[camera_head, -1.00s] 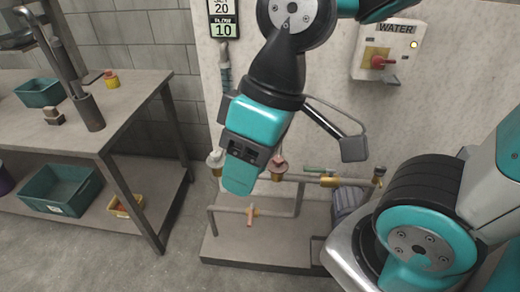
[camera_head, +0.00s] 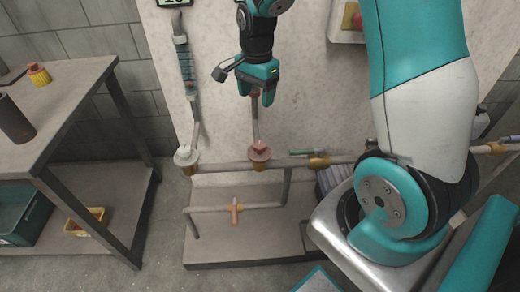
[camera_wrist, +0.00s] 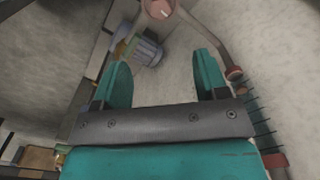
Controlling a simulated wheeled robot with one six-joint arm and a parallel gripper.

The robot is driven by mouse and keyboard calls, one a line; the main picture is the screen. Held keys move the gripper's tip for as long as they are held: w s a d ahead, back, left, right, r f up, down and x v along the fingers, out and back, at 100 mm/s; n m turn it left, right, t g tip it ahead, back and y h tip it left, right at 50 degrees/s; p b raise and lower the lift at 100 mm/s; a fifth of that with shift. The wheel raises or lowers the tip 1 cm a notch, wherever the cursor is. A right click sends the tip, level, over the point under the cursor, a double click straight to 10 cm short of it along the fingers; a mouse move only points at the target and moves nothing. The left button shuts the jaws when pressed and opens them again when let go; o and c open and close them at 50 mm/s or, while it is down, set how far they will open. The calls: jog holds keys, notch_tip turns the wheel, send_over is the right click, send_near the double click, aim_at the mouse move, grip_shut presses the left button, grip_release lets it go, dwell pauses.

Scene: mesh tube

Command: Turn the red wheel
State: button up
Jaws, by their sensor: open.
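The red wheel (camera_head: 259,150) is a small pinkish-red handwheel on a brass fitting, at the foot of a vertical pipe by the pale wall panel. In the wrist view, a pinkish round part that looks like the wheel (camera_wrist: 158,8) shows at the top edge, partly cut off. My gripper (camera_head: 262,100) points down above the wheel in the head view, apart from it. Its two teal fingers (camera_wrist: 160,65) are spread in the wrist view, with nothing between them.
A pale wheel (camera_head: 186,155) sits to the left on the same pipework. A green lever (camera_head: 302,153) is to the right, and a small orange handle (camera_head: 235,211) is lower down. A metal bench (camera_head: 75,120) stands at the left. The wall panel (camera_head: 330,90) is close behind my gripper.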

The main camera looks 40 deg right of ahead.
aim_at(260, 145)
jog(key=shift+m, duration=0.5)
jog(key=f, duration=0.6)
jog(key=f+b, duration=0.1)
jog(key=f, duration=0.5)
jog(key=d+f, duration=0.1)
jog(key=f, duration=0.5)
jog(key=shift+w+d+f, duration=0.1)
jog(key=shift+w+f, duration=0.05)
jog(key=shift+f, duration=0.05)
jog(key=c, duration=0.9)
jog(key=shift+c, duration=0.2)
